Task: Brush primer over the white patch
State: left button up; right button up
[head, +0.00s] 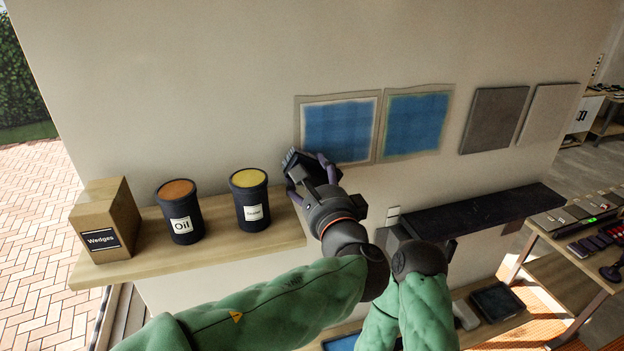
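Two blue rectangles with pale margins are on the wall, a left one (340,130) and a right one (414,121). No plain white patch shows clearly; the pale margins are the lightest parts around the blue. My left gripper (310,172) is close to the wall, just below and left of the left blue patch. Its purple fingers are around a dark, ridged tool (297,160) that looks like a brush. Whether the tool touches the wall cannot be told. My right arm rises from the bottom; its gripper is hidden behind the arm.
A shelf (238,245) at left holds a Wedges box (106,220), an Oil can (180,212) and a yellow-topped can (250,195). Two grey panels (493,119) (548,113) are on the wall at right, above a dark shelf (475,212). A cluttered table (565,240) stands at far right.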

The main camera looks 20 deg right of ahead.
pick_arm(q)
jog(key=shift+w, duration=0.95)
dwell(0.3)
jog(key=shift+d, duration=2)
jog(key=shift+b, duration=0.4)
jog(key=shift+a+b, duration=0.6)
jog(key=shift+a, duration=0.1)
jog(key=shift+a+b, duration=0.85)
jog(key=shift+a, duration=0.5)
